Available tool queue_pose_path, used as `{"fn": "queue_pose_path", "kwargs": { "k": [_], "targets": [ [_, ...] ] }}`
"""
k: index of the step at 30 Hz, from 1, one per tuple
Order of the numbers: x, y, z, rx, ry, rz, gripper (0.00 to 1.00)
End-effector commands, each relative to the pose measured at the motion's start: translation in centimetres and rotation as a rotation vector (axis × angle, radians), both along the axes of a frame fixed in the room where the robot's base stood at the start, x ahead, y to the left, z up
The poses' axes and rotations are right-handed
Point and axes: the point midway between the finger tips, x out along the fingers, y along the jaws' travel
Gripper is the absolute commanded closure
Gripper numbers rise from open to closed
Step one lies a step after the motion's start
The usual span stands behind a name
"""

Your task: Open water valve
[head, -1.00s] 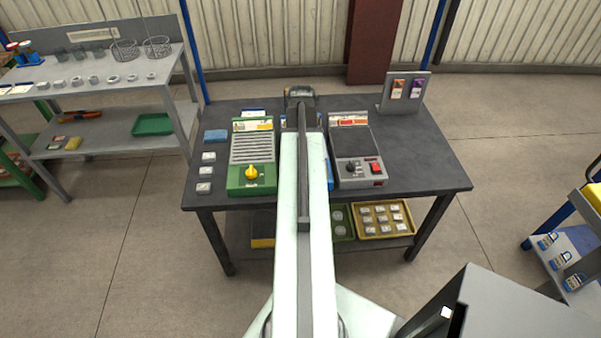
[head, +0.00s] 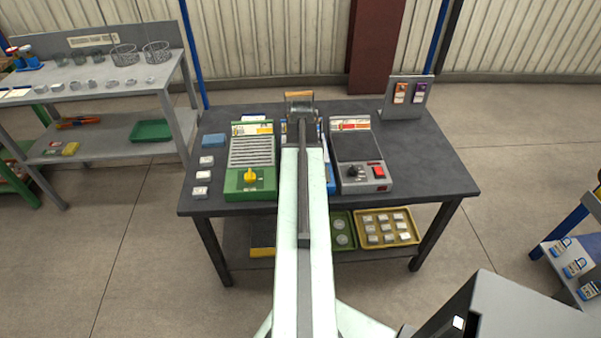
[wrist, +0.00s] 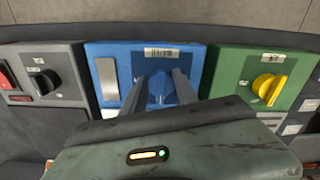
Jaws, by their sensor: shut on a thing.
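A blue valve box (wrist: 115,65) stands in the middle of the wrist view, with a pale metal strip, a barcode label and a blue knob (wrist: 158,88). My gripper (wrist: 160,80) is shut on the blue knob, one finger on each side of it. The fingers partly cover the knob, so its exact angle is hard to read. In the head view my arm hides most of the blue box; only a thin blue edge (head: 331,178) shows beside the arm.
A green box (head: 250,180) with a yellow knob stands on one side of the blue box. A grey box (head: 358,150) with a black knob and red switch stands on the other. All are on a dark table (head: 435,170). A card stand (head: 405,98) is at the back right.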

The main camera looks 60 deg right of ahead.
Motion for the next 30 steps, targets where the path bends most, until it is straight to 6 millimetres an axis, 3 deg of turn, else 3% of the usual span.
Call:
{"fn": "queue_pose_path", "kwargs": {
  "k": [11,30],
  "targets": [
    [0.19,-0.26,0.03,-0.001,-0.003,-0.175,1.00],
    [0.32,-0.37,0.05,-0.007,-0.004,-0.777,1.00]
  ]
}}
